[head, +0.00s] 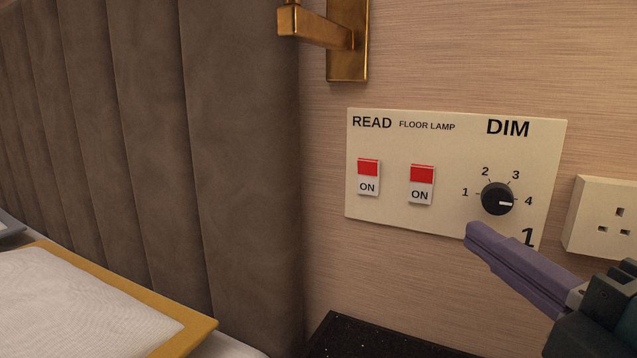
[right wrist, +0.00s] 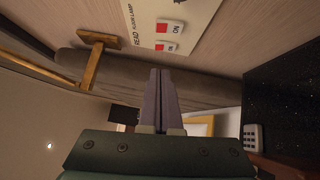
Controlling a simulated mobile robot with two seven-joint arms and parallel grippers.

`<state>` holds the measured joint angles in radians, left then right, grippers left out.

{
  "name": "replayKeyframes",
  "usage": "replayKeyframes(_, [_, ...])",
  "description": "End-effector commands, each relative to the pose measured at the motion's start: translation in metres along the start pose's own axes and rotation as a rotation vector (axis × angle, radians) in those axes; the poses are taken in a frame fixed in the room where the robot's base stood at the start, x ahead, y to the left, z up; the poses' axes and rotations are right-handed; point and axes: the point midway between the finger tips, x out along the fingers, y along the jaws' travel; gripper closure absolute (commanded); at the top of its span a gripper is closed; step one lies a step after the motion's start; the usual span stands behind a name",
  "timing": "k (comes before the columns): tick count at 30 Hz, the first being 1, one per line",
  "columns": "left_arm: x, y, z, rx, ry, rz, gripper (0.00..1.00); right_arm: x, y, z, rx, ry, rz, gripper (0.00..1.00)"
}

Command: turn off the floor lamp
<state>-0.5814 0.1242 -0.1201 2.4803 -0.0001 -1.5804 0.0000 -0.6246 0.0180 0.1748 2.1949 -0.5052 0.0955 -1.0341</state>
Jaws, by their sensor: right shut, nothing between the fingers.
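The cream switch panel (head: 390,216) is on the wall. Its floor lamp switch (head: 421,185) sits under the FLOOR LAMP label, with a red upper part and ON readable on the white lower part. It also shows in the right wrist view (right wrist: 171,26), at the top. The READ switch (head: 368,177) to its left looks the same. My right gripper (head: 470,236) is shut and empty, its purple fingers together. In the head view its tips overlap the panel's lower edge, below and right of the floor lamp switch; contact cannot be told. My left gripper is not in view.
A black dimmer knob (head: 497,198) is right of the switches, close above my fingers in the picture. A socket (head: 602,218) is farther right. A brass fixture (head: 347,45) is above the panel. A dark speckled surface (head: 370,340) lies below, and a padded headboard (head: 240,170) stands left.

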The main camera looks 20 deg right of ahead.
Motion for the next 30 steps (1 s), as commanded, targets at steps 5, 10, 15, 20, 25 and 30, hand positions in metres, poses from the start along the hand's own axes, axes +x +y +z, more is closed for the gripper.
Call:
replayKeyframes(5, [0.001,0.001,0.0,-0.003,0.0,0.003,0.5,0.017,0.0,0.0,0.0,0.002,0.004,1.0])
replayKeyframes(10, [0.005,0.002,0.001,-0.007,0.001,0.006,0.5,0.05,0.001,0.0,-0.002,0.002,0.006,1.0])
replayKeyframes(15, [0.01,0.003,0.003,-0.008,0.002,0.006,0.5,0.086,0.0,0.0,-0.002,0.001,0.006,1.0])
replayKeyframes(20, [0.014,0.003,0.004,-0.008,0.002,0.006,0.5,0.11,-0.001,0.01,-0.006,0.001,0.001,1.0])
replayKeyframes(25, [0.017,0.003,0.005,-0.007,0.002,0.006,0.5,0.123,-0.001,0.023,-0.002,0.001,0.001,1.0])
replayKeyframes(30, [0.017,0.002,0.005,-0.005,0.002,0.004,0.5,0.128,0.0,0.028,0.001,0.001,-0.001,1.0])
